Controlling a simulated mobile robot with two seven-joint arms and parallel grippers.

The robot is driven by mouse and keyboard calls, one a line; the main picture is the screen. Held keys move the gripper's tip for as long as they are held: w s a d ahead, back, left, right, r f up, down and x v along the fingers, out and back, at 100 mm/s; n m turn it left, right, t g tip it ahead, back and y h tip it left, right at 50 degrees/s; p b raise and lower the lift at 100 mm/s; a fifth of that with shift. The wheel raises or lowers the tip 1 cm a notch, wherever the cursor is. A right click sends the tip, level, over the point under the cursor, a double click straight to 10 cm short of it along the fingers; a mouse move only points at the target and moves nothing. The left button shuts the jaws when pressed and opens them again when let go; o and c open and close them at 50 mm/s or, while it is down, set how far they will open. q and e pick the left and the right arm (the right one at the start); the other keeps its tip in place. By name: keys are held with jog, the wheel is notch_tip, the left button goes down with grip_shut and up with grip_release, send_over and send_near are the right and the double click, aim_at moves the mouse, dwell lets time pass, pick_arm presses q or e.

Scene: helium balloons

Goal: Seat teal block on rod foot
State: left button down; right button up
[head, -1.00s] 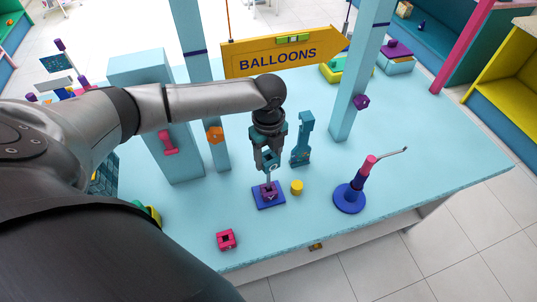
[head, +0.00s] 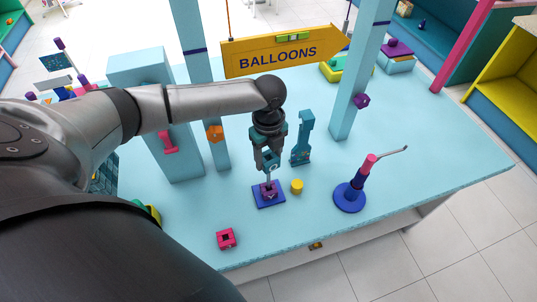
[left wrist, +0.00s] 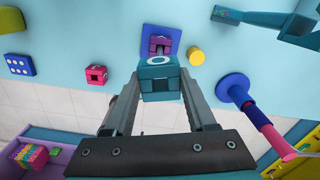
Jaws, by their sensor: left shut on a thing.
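A teal block (head: 271,163) with a pale ring mark is held between the fingertips of my left gripper (head: 268,160). In the left wrist view the block (left wrist: 160,80) sits between the two fingers of the left gripper (left wrist: 160,92). The rod foot is a blue square plate (head: 259,202) on the table, with a purple block (head: 268,190) on it. The plate (left wrist: 150,32) also shows in the left wrist view. The teal block is above the purple block; a thin rod shows between them. Whether the rod passes into the teal block is hidden. My right gripper is not in view.
A yellow cylinder (head: 297,187) stands just right of the plate. A pink block (head: 227,239) lies nearer the table's front edge. A teal stand (head: 302,140) is behind. A blue-footed stand with a hooked arm (head: 350,198) is to the right. The far right tabletop is clear.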

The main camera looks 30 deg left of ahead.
aim_at(268, 182)
pick_arm(q)
jog(key=shift+f+b, duration=3.65)
jog(key=shift+f, duration=2.45)
jog(key=shift+c, duration=0.7)
grip_release()
jog(key=shift+r, duration=0.1)
notch_tip(268, 182, up, 15)
jog(key=shift+r+p, duration=0.1)
jog(key=shift+p, duration=0.3)
